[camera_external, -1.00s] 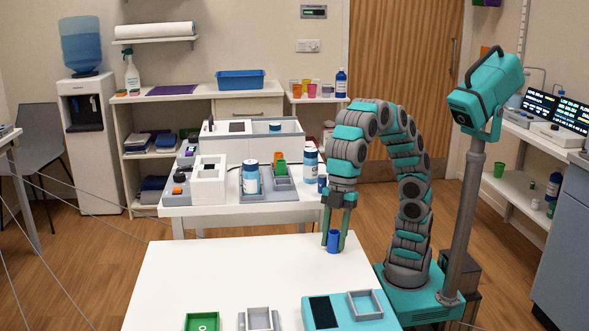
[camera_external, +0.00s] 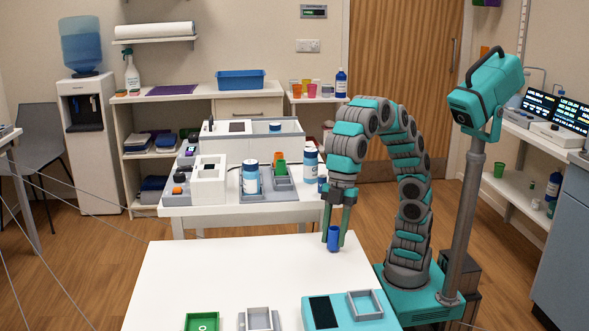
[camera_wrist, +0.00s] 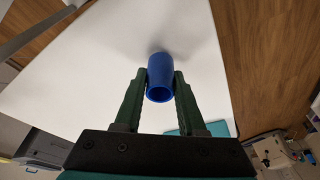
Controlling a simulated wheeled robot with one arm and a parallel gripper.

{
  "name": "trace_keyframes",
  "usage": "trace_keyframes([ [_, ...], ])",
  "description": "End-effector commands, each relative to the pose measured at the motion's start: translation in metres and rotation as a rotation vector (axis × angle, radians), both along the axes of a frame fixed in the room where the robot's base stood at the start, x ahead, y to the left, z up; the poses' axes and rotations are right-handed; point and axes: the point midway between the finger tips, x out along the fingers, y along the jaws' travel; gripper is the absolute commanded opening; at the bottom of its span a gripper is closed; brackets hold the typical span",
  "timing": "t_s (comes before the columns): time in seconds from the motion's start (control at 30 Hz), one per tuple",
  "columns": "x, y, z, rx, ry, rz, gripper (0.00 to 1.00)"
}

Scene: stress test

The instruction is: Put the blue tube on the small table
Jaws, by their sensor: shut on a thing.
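The blue tube (camera_external: 333,240) is upright between the fingers of my gripper (camera_external: 334,236), at the back right part of the near white table (camera_external: 230,270). In the wrist view the tube (camera_wrist: 160,78) is clasped between the two dark green fingertips of my gripper (camera_wrist: 160,84), with its open end facing the camera. The white tabletop (camera_wrist: 110,60) lies below it. I cannot tell whether the tube's bottom touches the table or hangs just above it.
A green tray (camera_external: 202,322), a grey tray (camera_external: 259,318) and a teal device (camera_external: 335,312) stand along the near edge. The middle of the near table is clear. A farther table (camera_external: 220,208) holds bottles (camera_external: 250,177) and white equipment (camera_external: 208,182).

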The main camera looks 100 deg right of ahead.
Motion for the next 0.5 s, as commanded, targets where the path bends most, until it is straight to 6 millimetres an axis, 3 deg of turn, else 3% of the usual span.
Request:
trace_keyframes([
  [0.37,0.001,0.0,0.025,0.002,-0.001,-0.001,0.0],
  [0.5,-0.011,-0.009,0.026,0.001,0.0,0.0,0.0],
])
